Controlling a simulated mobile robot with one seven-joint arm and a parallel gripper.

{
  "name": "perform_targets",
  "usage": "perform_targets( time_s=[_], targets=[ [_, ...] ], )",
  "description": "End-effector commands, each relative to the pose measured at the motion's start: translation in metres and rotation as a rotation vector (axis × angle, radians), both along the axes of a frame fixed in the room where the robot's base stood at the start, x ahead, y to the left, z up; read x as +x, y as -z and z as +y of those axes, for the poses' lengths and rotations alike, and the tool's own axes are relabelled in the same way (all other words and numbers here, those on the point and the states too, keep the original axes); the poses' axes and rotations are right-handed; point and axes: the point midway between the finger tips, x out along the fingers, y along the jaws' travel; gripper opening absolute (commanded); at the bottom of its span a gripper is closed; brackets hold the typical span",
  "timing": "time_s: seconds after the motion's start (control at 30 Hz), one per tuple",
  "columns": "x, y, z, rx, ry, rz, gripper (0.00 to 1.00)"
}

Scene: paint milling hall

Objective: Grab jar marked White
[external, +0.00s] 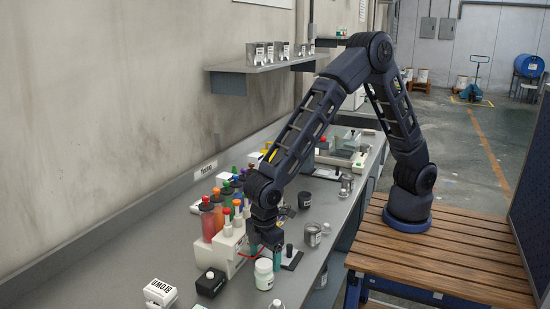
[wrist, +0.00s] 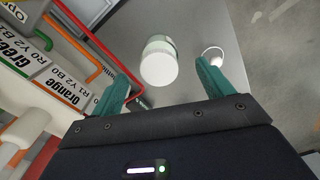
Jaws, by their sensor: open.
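A small white-lidded jar (external: 264,275) stands upright on the grey bench just in front of my gripper (external: 265,254). In the wrist view the jar (wrist: 158,66) shows its white lid and pale greenish side, and the writing on it cannot be read. My gripper's two teal fingers are apart, with the jar in line with the gap between their tips and nothing held. Whether the fingertips reach down beside the jar cannot be told.
A white rack of coloured bottles (external: 228,245) stands left of my gripper, with Green and Orange labels (wrist: 58,88) near the left finger. A black box (external: 211,283) and a box marked Brown (external: 161,293) sit nearby.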

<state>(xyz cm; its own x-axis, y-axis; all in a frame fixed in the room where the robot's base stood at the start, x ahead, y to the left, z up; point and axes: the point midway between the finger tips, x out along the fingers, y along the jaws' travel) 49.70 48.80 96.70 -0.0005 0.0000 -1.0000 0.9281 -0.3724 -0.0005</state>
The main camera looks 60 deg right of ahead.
Motion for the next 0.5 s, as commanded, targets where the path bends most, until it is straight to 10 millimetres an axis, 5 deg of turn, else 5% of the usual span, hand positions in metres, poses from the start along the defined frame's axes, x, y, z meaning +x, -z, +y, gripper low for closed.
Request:
perform_targets(
  time_s=[0.5],
  targets=[
    [0.002, 0.051, 0.002, -0.002, -0.001, 0.001, 0.79]
  ],
)
